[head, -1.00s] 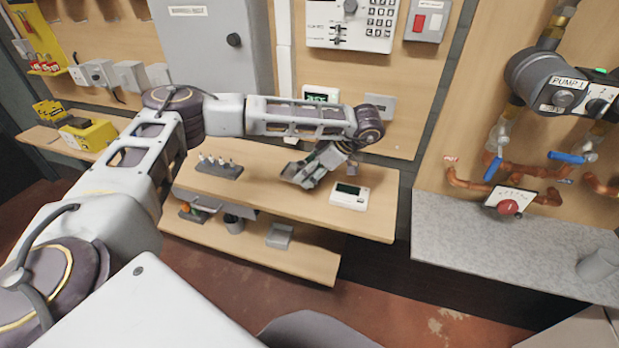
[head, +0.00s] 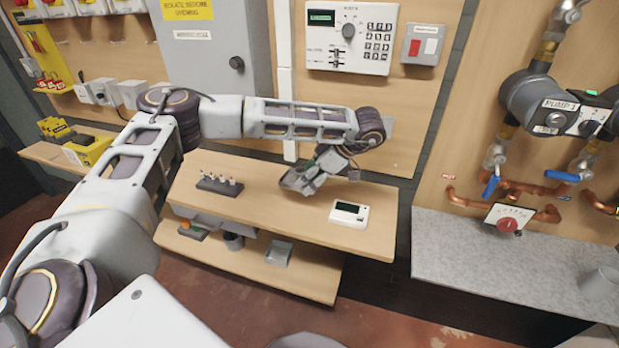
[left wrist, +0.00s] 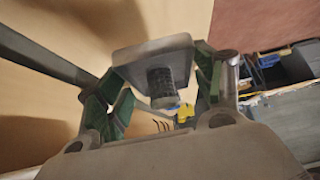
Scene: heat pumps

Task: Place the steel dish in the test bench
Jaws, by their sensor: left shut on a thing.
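My left gripper (head: 312,180) is shut on a grey steel dish (head: 292,181), close over the upper board of the wooden bench (head: 260,212). The arm and fingers hide part of the dish. I cannot tell whether it touches the board. In the left wrist view a flat grey square piece (left wrist: 139,58) with a dark ribbed cylinder (left wrist: 160,86) sits between the fingers of my left gripper (left wrist: 155,95). A similar grey square dish (head: 277,254) lies on the lower shelf. My right gripper is not in view.
A small rack with pegs (head: 219,185) and a white device with a display (head: 349,213) stand on the upper board. A dark cup (head: 233,241) stands on the lower shelf. A grey counter (head: 490,255) and pump pipes are at the right.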

